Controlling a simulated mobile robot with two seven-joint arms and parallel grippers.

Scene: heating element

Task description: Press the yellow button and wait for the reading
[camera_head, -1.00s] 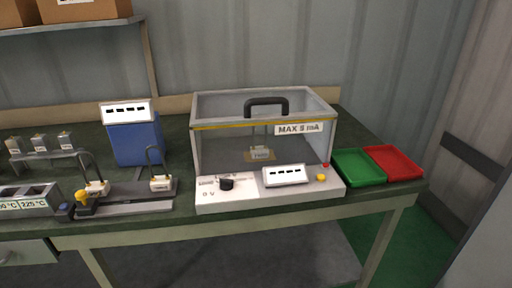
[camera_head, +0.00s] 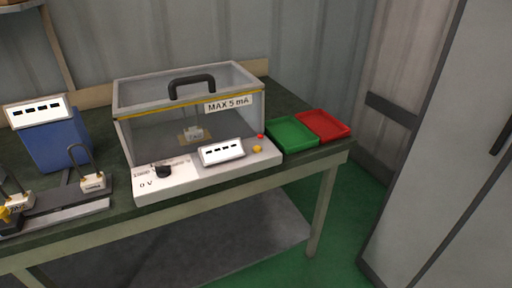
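The yellow button (camera_head: 257,149) sits on the front right of the tester's light grey base (camera_head: 165,184). A small red light or button (camera_head: 260,136) is just behind it. The display (camera_head: 222,152) left of the yellow button shows only dashes. A black knob (camera_head: 163,172) stands at the front left, by a "0 V" mark. The clear box with a black handle (camera_head: 192,86) and a "MAX 5 mA" label is closed over the base. A small element with a tag (camera_head: 194,133) is inside it. Neither of my grippers is in view.
A green tray (camera_head: 291,148) and a red tray (camera_head: 346,131) lie right of the tester on the dark bench. Open green floor and a grey cabinet (camera_head: 440,150) are at the right.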

